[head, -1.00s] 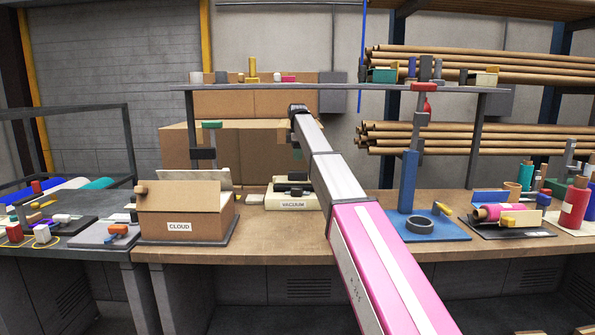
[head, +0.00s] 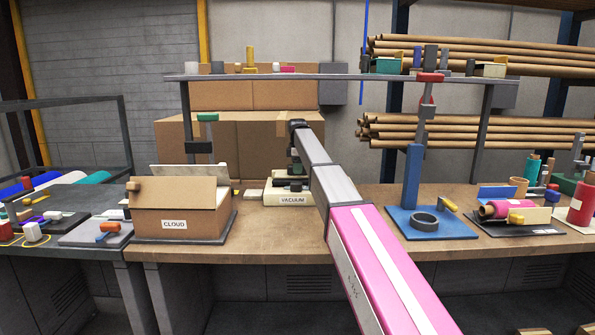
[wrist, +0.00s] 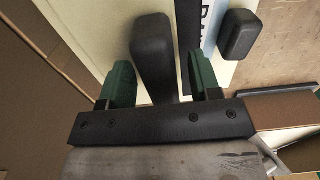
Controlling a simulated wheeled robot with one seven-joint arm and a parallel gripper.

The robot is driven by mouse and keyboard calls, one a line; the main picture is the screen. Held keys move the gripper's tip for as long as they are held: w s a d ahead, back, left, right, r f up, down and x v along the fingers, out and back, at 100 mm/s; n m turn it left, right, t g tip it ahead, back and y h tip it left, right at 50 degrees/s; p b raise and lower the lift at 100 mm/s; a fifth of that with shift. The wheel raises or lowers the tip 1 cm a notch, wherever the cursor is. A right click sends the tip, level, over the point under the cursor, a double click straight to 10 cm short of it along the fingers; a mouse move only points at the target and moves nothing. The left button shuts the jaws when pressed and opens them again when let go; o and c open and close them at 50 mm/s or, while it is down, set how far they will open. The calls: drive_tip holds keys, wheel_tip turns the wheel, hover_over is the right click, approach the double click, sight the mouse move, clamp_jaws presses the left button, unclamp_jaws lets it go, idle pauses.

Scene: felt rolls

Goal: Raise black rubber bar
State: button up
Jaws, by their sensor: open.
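The black rubber bar (wrist: 152,50) is a dark rounded block on the cream vacuum base (head: 290,199), seen from above in the wrist view. My gripper (wrist: 161,63) is open, with one green finger on each side of the bar. There is a gap between the bar and the right finger; the left finger is close to the bar, and I cannot tell whether they touch. In the head view my gripper hangs over the vacuum base, and the bar is small and partly hidden there.
A second, shorter dark block (wrist: 238,35) lies right of the bar. The cardboard box marked CLOUD (head: 178,208) stands left of the vacuum base. A blue stand (head: 430,224) with a black ring is to the right. A grey shelf (head: 345,79) spans above the bench.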

drive_tip(key=shift+f, duration=0.55)
clamp_jaws()
